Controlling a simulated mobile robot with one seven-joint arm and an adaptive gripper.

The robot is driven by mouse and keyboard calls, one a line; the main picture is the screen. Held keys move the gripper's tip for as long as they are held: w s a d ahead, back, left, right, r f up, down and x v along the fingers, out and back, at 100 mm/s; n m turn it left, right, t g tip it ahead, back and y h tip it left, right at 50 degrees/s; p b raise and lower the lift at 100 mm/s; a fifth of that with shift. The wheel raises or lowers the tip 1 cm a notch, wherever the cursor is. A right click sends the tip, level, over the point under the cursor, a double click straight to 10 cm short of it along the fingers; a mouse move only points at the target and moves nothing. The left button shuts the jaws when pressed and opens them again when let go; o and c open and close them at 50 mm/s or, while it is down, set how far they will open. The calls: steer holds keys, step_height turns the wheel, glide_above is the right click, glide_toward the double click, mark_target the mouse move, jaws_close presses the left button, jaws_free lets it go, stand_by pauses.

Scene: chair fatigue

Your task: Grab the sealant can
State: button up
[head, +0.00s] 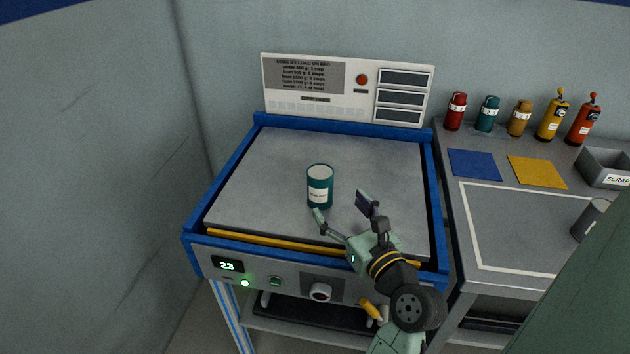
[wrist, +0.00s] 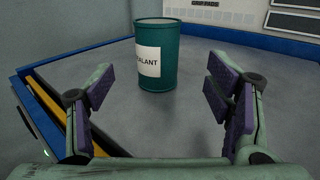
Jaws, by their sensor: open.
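The sealant can (head: 320,186) is a teal cylinder with a pale top and a white label. It stands upright on the grey plate of the blue-framed machine. In the wrist view the can (wrist: 157,62) stands ahead, between the lines of my two fingers and beyond their tips, with "SEALANT" partly readable on its label. My gripper (head: 342,206) is open and empty, just in front of the can and to its right. In the wrist view my gripper (wrist: 158,90) shows its purple-padded fingers spread wide. I see no contact with the can.
The blue-framed machine (head: 240,160) has a yellow bar (head: 275,242) along its front and a sign panel (head: 347,90) behind. To the right, a bench (head: 520,225) carries several bottles, blue and yellow mats, a scrap bin (head: 606,167) and a dark grey cylinder (head: 590,220). The plate around the can is clear.

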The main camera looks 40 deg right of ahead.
mark_target(327, 190)
steer(key=x, duration=0.2)
steer(key=p+x, duration=0.1)
steer(key=x, duration=0.2)
steer(key=p+x, duration=0.1)
steer(key=x, duration=0.2)
steer(key=shift+w+a+r, duration=0.15)
steer(key=shift+w+r, duration=0.15)
steer(key=shift+w+f, duration=0.1)
steer(key=shift+w, duration=0.25)
steer(key=shift+c, duration=0.3)
steer(key=c, duration=1.6)
